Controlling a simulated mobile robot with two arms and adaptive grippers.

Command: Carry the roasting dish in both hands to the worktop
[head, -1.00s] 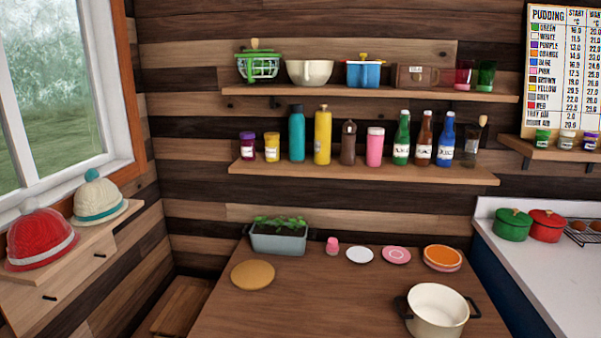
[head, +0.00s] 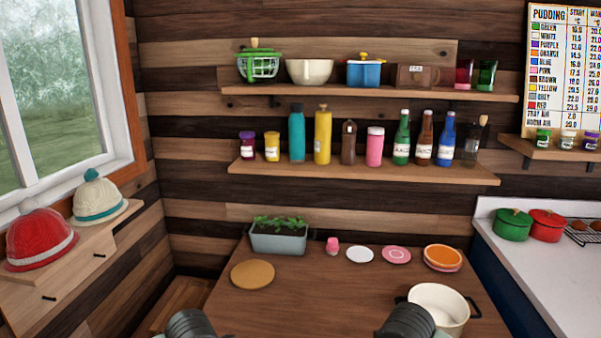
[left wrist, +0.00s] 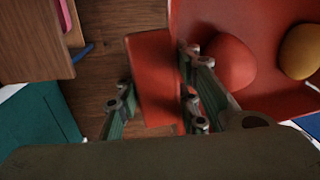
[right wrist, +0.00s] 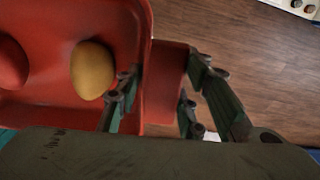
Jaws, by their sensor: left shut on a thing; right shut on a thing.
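The red roasting dish shows in the left wrist view (left wrist: 200,20) and the right wrist view (right wrist: 60,112); it is out of the head view. A red rounded item (left wrist: 231,62) and a yellow rounded item (right wrist: 92,70) lie in it. My left gripper (left wrist: 157,85) is shut on the dish's handle at one end, a finger on each side. My right gripper (right wrist: 163,82) is shut on the handle at the other end. In the head view only dark parts of my arms show at the bottom edge.
A wooden table (head: 310,290) ahead holds a cream pot (head: 440,305), a round board (head: 252,274), a planter (head: 278,240) and several plates. Its near middle looks clear. A white counter (head: 545,260) on the right holds green and red pots.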

